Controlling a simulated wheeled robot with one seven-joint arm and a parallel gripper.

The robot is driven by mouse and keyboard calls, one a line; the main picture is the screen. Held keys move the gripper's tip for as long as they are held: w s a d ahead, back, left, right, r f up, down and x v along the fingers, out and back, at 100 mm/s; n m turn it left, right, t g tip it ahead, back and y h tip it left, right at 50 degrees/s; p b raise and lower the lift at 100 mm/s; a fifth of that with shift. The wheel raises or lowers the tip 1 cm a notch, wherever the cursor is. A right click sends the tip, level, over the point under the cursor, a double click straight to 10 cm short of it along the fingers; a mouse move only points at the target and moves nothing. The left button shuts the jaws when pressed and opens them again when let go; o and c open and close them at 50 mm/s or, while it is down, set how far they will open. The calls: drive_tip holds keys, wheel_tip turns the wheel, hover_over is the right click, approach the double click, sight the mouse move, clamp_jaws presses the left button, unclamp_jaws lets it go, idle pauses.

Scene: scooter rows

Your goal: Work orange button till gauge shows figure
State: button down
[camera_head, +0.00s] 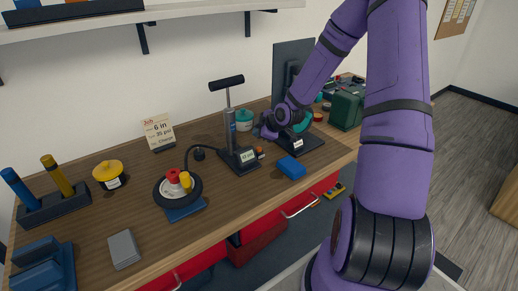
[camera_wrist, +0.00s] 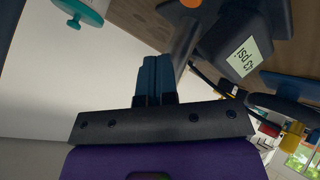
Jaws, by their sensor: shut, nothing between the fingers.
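A black floor pump (camera_head: 232,120) stands on the bench. The gauge (camera_head: 246,156) on its base has a pale screen; in the wrist view the gauge (camera_wrist: 243,57) is tilted and seems to read 43 psi. A small orange button (camera_head: 259,151) sits at the right of the pump base; only its edge (camera_wrist: 190,3) shows at the top of the wrist view. My gripper (camera_head: 262,133) is just right of the pump tube, above and behind the button. In the wrist view my gripper (camera_wrist: 155,62) is shut and empty, apart from the button.
A job card (camera_head: 158,131) reads 6 in, 35 psi. A small wheel (camera_head: 178,188) with red and yellow parts joins the pump hose. A dark stand (camera_head: 300,142) and teal rolls are close right of my gripper.

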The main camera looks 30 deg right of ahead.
sight(259, 149)
drive_tip(key=shift+f, duration=1.65)
drive_tip(key=shift+f, duration=0.1)
idle(0.8)
drive_tip(key=shift+f, duration=0.3)
drive_tip(key=shift+f, duration=0.45)
idle(0.7)
drive_tip(key=shift+r, duration=0.1)
idle(1.4)
drive_tip(key=shift+r, duration=0.75)
drive_tip(key=shift+r, duration=2.55)
